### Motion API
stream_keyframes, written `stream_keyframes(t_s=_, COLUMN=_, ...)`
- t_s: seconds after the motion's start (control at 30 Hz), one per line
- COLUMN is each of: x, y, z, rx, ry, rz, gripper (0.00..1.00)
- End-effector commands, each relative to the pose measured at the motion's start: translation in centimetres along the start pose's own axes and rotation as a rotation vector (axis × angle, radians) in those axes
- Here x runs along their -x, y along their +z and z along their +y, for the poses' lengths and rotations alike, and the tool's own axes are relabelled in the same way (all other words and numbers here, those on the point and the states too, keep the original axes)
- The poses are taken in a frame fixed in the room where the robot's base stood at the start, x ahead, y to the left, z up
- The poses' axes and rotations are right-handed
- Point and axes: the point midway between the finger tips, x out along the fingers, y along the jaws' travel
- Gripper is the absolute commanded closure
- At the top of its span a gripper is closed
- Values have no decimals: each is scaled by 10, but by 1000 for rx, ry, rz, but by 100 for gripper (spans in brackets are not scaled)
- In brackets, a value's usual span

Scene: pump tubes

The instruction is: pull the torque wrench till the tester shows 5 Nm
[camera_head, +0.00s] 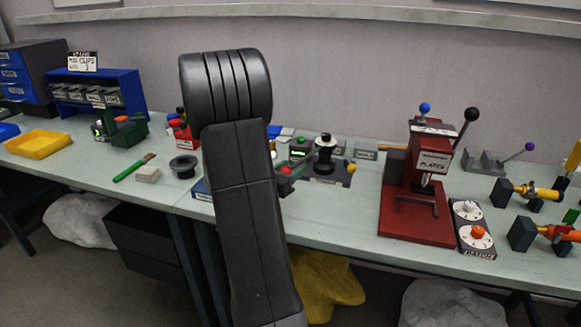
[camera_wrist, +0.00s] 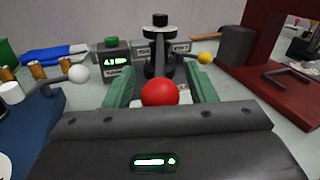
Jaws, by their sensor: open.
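The tester appears to be the dark grey box (camera_wrist: 117,61) with a green top button and a small lit green display; its digits are too small to read surely. It also shows in the head view (camera_head: 300,152), right of my arm. A red ball (camera_wrist: 160,93), seemingly the torque wrench's handle end, stands in front of it; the ball also shows in the head view (camera_head: 286,170). The wrench's shaft is mostly hidden behind the ball. My gripper (camera_wrist: 160,74) is open, its green fingers on either side of the ball with visible gaps. In the head view my arm hides it.
A black post (camera_wrist: 159,45) with a yellow-ball lever (camera_wrist: 204,58) stands just behind the fingers. A red press (camera_head: 415,195) stands to the right. At left in the wrist view are a white-ball lever (camera_wrist: 78,74) and a blue base (camera_wrist: 40,125). A yellow tray (camera_head: 38,145) lies far left.

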Motion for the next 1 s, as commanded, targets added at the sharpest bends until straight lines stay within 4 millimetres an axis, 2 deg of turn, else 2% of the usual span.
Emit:
stream_keyframes(t_s=0.3, x=-3, y=0, z=0, rx=0, ry=0, rz=0, gripper=49)
stream_keyframes(t_s=0.37, x=-3, y=0, z=0, rx=0, ry=0, rz=0, gripper=59)
stream_keyframes(t_s=0.57, x=-3, y=0, z=0, rx=0, ry=0, rz=0, gripper=98)
stream_keyframes(t_s=0.77, x=-3, y=-2, z=2, rx=-2, ry=-7, rz=-1, gripper=100)
stream_keyframes(t_s=1.0, x=-4, y=-4, z=16, rx=-6, ry=-78, rz=3, gripper=100)
